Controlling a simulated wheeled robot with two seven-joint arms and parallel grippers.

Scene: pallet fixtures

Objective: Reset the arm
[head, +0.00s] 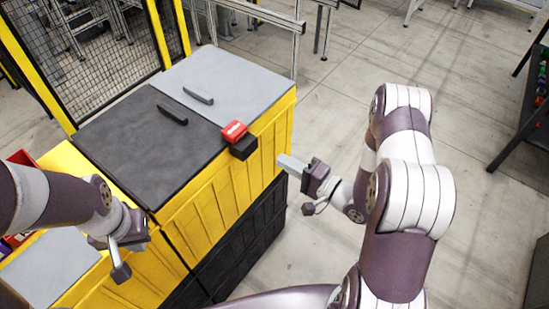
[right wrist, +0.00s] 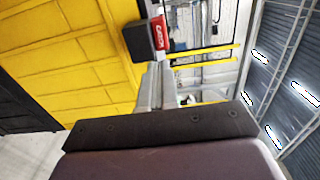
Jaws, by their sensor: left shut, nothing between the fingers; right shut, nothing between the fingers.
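My right gripper (head: 291,165) is shut and empty in the head view. Its grey fingers point left, close to the right side of the yellow box. In the right wrist view the shut fingers (right wrist: 153,88) point up toward a red and black part (right wrist: 158,33) on the box's edge. My left gripper (head: 143,222) is at the lower left of the head view, above the yellow fixture. It is shut, and its fingers are mostly hidden by its wrist.
A yellow box (head: 215,195) with dark and grey lids stands left of centre, on a black base. The red and black part (head: 235,133) sits on its edge. A yellow-framed mesh fence (head: 85,50) stands behind. A dark table (head: 525,130) is at the far right. Open floor (head: 480,230) lies right of my right arm.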

